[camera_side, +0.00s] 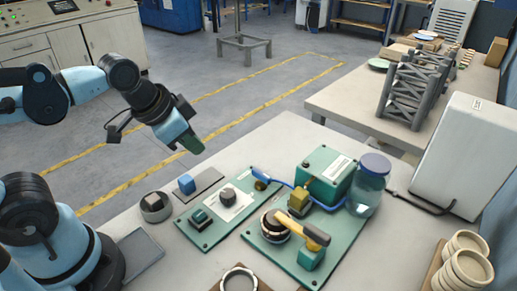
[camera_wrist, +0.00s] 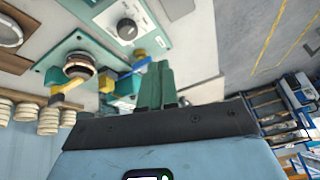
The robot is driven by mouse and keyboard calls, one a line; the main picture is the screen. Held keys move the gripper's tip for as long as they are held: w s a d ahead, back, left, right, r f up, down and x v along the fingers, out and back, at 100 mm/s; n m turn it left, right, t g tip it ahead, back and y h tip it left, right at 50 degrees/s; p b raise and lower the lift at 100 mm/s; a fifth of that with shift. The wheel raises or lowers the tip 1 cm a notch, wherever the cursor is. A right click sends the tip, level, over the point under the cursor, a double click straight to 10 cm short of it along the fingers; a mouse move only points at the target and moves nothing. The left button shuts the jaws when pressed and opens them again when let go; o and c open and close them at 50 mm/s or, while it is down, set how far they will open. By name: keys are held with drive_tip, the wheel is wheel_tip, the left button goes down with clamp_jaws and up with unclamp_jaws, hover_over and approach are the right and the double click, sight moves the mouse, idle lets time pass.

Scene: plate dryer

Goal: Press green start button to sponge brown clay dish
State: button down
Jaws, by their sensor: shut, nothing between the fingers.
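My gripper (camera_side: 190,143) is shut and empty, raised in the air behind and left of the table's machine; its green fingers (camera_wrist: 157,85) show together in the wrist view. A green control panel (camera_side: 232,217) lies on the table with a white label, a grey knob (camera_side: 228,197) and a dark green button (camera_side: 200,217) at its near left end. My gripper is well apart from the button. A brown round dish (camera_side: 274,226) sits on the green machine base (camera_side: 262,250), beside a yellow arm (camera_side: 302,229); the dish also shows in the wrist view (camera_wrist: 79,66).
A lidded blue jar (camera_side: 369,190) and green box (camera_side: 325,172) stand behind the dish. A blue block (camera_side: 186,184) and round grey holder (camera_side: 155,206) lie left of the panel. Stacked pale dishes (camera_side: 465,262) stand right. A grey rack (camera_side: 413,88) is on the far table.

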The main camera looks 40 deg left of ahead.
sight(198, 215)
drive_tip(key=s+d+r+m+g, duration=0.3)
drive_tip(key=s+d+m+g, duration=0.1)
drive_tip(key=m, duration=1)
drive_tip(key=shift+s+d+r+g, duration=0.35)
drive_tip(key=shift+s+d+g, duration=0.1)
drive_tip(key=shift+g, duration=0.45)
drive_tip(key=shift+f, duration=7)
